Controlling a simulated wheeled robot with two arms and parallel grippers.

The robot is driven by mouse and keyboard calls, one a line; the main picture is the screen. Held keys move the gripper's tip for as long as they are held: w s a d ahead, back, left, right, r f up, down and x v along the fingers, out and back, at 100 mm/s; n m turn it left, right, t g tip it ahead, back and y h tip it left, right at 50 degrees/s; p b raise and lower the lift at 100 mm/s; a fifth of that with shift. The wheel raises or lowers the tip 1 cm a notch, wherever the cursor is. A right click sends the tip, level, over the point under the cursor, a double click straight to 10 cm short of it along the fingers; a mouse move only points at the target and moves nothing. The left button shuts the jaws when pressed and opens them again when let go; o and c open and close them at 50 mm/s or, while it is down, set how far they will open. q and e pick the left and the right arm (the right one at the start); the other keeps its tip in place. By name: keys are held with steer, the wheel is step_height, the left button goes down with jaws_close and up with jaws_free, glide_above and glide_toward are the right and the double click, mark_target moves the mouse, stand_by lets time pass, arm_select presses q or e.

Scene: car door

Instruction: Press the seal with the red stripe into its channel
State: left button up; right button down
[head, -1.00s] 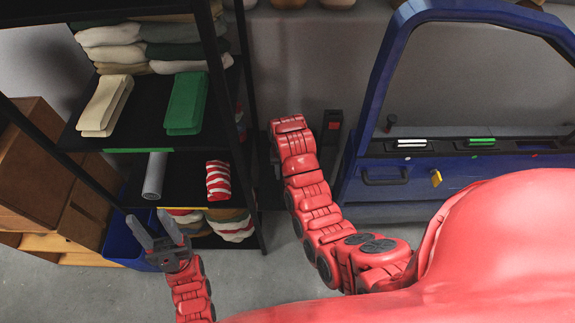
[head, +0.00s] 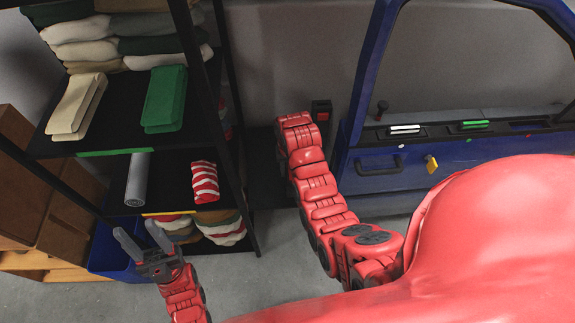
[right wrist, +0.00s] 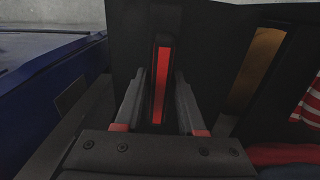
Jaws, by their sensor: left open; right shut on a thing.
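The seal with the red stripe (right wrist: 160,85) stands upright between the two fingers of my right gripper (right wrist: 160,92) in the right wrist view. The gripper is shut on it. In the head view a dark block with a red patch (head: 321,113) shows just right of my right arm's end, whose fingers are hidden there. My left gripper (head: 143,240) is open and empty, in front of the shelf. The blue car door (head: 362,130) has a dark sill with a white-striped seal (head: 405,129), a green-striped seal (head: 473,125) and a red dot (head: 528,135) at right.
A black shelf (head: 110,132) with folded cloths and a grey roll (head: 138,180) stands at left. A blue bin (head: 108,255) is below it. A yellow tag (head: 431,164) and a dark handle (head: 378,166) are on the door. Bare floor shows between shelf and door.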

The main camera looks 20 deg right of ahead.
steer(key=shift+w+d+f+p, duration=0.15)
steer(key=shift+w+d, duration=0.1)
steer(key=shift+w, duration=0.65)
steer(key=shift+w+d+r+p, duration=0.1)
steer(key=shift+w+d, duration=0.15)
steer(key=shift+w, duration=0.65)
steer(key=shift+w+d+f+p, duration=0.15)
steer(key=shift+w+d, duration=0.1)
steer(key=shift+w, duration=0.65)
step_height(320, 180, down, 2)
steer(key=shift+s, duration=0.15)
steer(key=shift+f, duration=0.7)
steer(key=shift+f, duration=0.1)
steer(key=c, duration=0.5)
jaws_free()
